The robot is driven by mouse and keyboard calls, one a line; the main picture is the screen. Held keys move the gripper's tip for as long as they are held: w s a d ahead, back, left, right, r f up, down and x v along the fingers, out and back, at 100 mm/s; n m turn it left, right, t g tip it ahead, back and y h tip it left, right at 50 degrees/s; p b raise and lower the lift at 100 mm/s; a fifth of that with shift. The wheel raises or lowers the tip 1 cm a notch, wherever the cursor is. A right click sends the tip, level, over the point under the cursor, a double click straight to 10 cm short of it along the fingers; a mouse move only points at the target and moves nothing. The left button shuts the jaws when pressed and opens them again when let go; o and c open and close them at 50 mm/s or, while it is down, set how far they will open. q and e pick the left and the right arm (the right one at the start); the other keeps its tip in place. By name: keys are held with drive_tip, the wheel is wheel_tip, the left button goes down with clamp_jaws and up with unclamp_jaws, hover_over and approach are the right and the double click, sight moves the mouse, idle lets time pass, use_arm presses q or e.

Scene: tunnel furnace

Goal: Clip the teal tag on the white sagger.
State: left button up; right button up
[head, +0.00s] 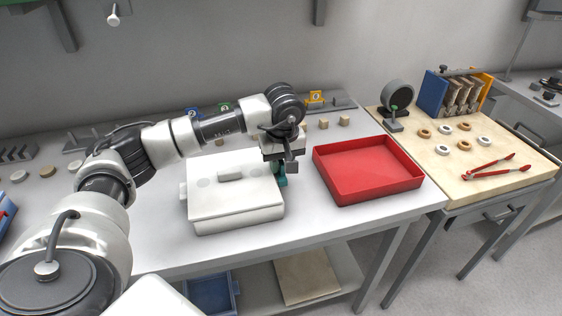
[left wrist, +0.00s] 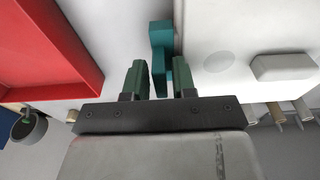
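The white sagger (head: 240,213) is a box with a lid and a small raised handle, standing on the grey bench. It also shows at the right of the left wrist view (left wrist: 222,30). In the head view, the tag (head: 282,181) hangs below the gripper (head: 279,166), beside the sagger's right side. Whether tag and sagger touch is unclear. My right gripper is out of view.
A red tray (head: 368,188) stands close on the right, with a narrow bench gap between it and the sagger. Blue, green and yellow tags (head: 315,97) stand at the back. A wooden table (head: 420,172) with rings and red tongs (head: 497,167) is farther right.

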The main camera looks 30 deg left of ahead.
use_arm(q)
drive_tip(key=shift+o, duration=1.1)
wheel_tip(320, 180, up, 11)
drive_tip(key=d, duration=0.1)
drive_tip(key=shift+s+b, duration=0.3)
drive_tip(key=shift+s, duration=0.1)
drive_tip(key=shift+f, duration=0.15)
